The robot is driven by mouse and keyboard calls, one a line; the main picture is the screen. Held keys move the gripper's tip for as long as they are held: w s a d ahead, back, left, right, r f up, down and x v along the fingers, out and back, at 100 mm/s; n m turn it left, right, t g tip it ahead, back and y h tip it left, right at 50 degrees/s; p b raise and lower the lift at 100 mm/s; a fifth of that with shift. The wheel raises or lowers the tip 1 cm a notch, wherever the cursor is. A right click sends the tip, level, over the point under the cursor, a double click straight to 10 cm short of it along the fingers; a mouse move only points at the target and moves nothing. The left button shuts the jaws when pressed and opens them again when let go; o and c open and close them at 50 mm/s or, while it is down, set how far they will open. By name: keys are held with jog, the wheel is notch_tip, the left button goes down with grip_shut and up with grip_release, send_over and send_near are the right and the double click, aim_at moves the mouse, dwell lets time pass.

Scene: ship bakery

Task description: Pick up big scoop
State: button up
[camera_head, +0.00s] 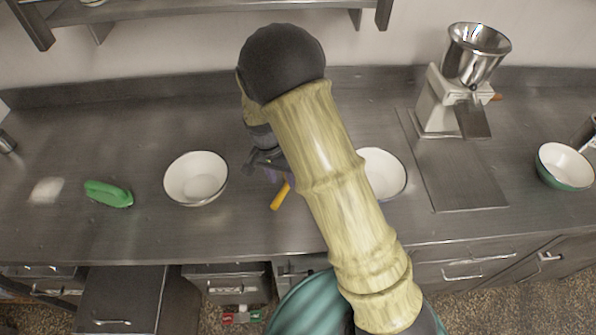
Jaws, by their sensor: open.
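My gripper (266,166) is dark and open, pointing down above the counter near the middle of the view. My arm covers part of it. A yellow-orange handle (281,195) lies on the counter just below and right of the gripper. The rest of that tool is hidden behind the gripper and arm, so I cannot tell whether it is the big scoop. No scoop shows clearly. The gap between the fingers and the handle cannot be judged from here.
A white bowl (196,178) stands left of the gripper, and another bowl (385,174) is partly behind my arm. A green brush-like object (108,193) lies at left. A machine with a metal funnel (474,55) and a green bowl (564,166) stand at right.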

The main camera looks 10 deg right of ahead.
aim_at(285, 186)
jog(key=f, duration=0.1)
jog(key=f+p, duration=0.1)
jog(key=f, duration=0.1)
jog(key=d+f, duration=0.1)
jog(key=shift+s+f+p, duration=0.4)
grip_shut()
